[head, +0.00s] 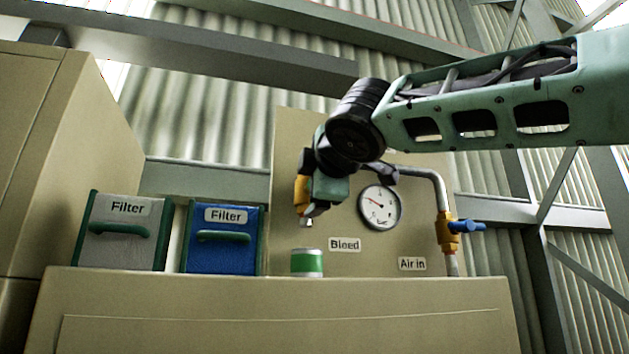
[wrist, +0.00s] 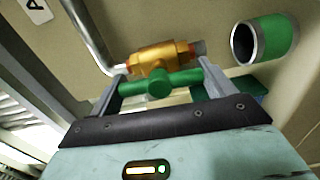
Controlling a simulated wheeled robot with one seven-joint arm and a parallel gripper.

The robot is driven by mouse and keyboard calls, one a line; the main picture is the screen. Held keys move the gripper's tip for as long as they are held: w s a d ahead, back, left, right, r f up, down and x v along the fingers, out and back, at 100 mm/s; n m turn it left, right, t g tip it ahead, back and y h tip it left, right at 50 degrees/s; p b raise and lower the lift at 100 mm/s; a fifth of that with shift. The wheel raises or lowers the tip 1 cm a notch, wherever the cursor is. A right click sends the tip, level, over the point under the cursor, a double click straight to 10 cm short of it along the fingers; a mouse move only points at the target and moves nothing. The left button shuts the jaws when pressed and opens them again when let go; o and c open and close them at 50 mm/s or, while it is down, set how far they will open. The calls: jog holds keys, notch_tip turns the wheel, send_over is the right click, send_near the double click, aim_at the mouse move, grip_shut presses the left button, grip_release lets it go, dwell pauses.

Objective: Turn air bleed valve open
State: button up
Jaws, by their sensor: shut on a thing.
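The air bleed valve has an orange-yellow body (wrist: 158,58) and a green bar handle (wrist: 160,83) with a round hub, seen in the wrist view. The handle lies roughly in line with the body. My gripper (wrist: 163,86) has one finger at each end of the handle and is shut on it. In the head view the valve body (head: 301,192) stands above the "Bleed" label (head: 345,244), and my gripper (head: 325,190) is right beside it. The handle is hidden there behind my gripper and wrist.
A green and silver cup (head: 307,263) sits below the valve outlet. A pressure gauge (head: 379,207) and the blue-handled "Air in" valve (head: 447,228) are to the right. A grey filter box (head: 122,250) and a blue one (head: 222,257) stand left. A metal pipe (wrist: 92,38) meets the bleed valve.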

jog(key=shift+f+n, duration=0.1)
jog(key=shift+n, duration=0.2)
jog(key=o, duration=0.9)
jog(key=shift+s, duration=0.15)
jog(key=b+v, duration=0.6)
jog(key=v, duration=1.1)
jog(key=shift+s, duration=0.15)
